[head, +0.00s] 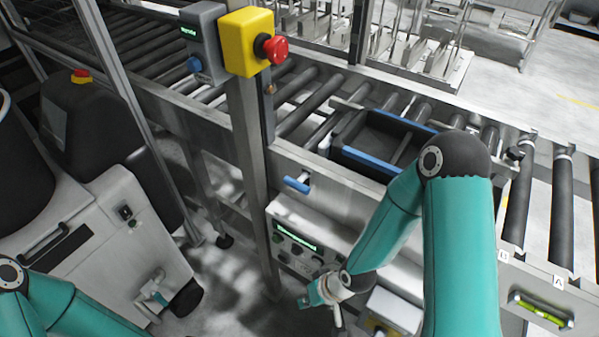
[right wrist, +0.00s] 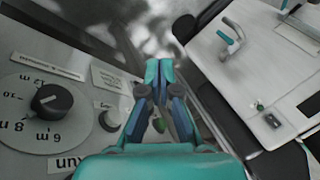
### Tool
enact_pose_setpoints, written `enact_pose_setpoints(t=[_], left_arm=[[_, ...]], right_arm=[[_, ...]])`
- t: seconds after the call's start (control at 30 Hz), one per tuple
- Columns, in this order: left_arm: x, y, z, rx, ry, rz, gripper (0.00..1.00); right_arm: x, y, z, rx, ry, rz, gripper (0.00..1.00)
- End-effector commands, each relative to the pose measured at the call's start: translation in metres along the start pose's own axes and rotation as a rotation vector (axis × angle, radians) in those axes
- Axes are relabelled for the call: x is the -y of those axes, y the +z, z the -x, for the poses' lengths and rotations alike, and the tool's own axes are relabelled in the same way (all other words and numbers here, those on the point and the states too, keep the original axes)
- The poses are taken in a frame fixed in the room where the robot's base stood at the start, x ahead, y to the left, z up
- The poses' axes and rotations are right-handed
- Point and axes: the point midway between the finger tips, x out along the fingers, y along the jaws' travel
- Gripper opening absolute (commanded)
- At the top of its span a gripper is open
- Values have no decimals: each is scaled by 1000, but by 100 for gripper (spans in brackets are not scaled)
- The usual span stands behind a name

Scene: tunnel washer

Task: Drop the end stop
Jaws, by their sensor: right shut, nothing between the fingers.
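A lever with a blue grip (head: 296,184) sticks out of the conveyor's side rail, above a control box (head: 300,250). I cannot tell for sure which part is the end stop. My right gripper (head: 308,301) is low in front of the control box, below the blue grip and apart from it. In the right wrist view the right gripper's fingers (right wrist: 158,72) are together and empty, beside a panel with a black dial (right wrist: 52,101).
A dark tray with blue edges (head: 367,162) sits on the rollers, partly behind my right arm. A post carries a yellow box with a red button (head: 272,49). A white machine (head: 95,250) stands at the left, with floor between it and the conveyor.

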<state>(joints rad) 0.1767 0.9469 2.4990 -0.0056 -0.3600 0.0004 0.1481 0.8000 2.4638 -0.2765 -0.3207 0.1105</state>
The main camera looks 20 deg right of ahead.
Motion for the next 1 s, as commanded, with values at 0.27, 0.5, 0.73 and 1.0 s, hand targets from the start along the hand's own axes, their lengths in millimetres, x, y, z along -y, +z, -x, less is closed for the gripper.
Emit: enact_pose_setpoints(t=[0.27, 0.5, 0.73, 1.0], left_arm=[[-22, 0, 60, -1, 0, 0, 40], [-31, 0, 87, -1, 0, 0, 40], [-33, 0, 91, 0, 0, 0, 40], [-33, 0, 90, 0, 0, 0, 40]], right_arm=[[49, -128, 167, -287, 6, 468, 0], [64, -182, 279, -438, 148, 770, 0], [66, -194, 310, -476, 208, 855, 0], [65, -193, 308, -475, 207, 855, 0]])
